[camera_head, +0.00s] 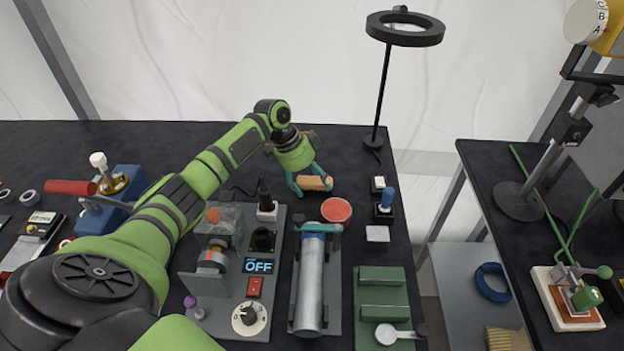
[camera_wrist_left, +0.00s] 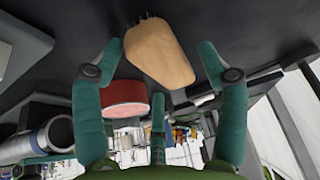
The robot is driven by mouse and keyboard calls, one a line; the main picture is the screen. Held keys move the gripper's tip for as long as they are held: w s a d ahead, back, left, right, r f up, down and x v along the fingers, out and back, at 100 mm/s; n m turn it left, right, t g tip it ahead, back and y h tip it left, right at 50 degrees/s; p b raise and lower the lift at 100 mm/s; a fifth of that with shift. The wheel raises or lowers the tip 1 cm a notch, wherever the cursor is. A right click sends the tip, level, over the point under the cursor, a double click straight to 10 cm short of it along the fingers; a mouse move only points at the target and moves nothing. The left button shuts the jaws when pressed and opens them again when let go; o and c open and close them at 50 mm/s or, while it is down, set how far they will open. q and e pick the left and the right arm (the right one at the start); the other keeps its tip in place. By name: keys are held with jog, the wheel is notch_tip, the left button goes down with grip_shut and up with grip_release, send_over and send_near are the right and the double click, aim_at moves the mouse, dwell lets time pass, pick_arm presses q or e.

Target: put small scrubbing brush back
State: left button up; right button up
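The small scrubbing brush (camera_head: 315,183) has a pale wooden body and lies on the dark table near its back. In the left wrist view the wooden brush (camera_wrist_left: 158,55) shows between my fingers, with dark bristles at its far end. My left gripper (camera_head: 312,180) is over the brush with its teal fingers spread. In the left wrist view the fingers of the gripper (camera_wrist_left: 160,55) stand on either side of the brush, with small gaps, so it looks open. My right gripper is not in view.
A round red-topped tin (camera_head: 336,210) stands close to the brush. A ring lamp (camera_head: 405,30) rises behind. A metal cylinder (camera_head: 311,285), a control panel (camera_head: 262,290) and a green rack (camera_head: 382,300) stand nearer. Another table (camera_head: 480,180) is at right, beyond a gap.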

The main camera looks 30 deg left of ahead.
aim_at(301, 182)
pick_arm(q)
jog(key=shift+r, duration=0.3)
jog(key=b+v, duration=0.1)
jog(key=v, duration=0.5)
jog(key=shift+a+r, duration=0.1)
jog(key=shift+a, duration=0.05)
jog(key=shift+s+a+r+b, duration=0.15)
jog(key=shift+r+b, duration=0.15)
jog(key=shift+r, duration=0.2)
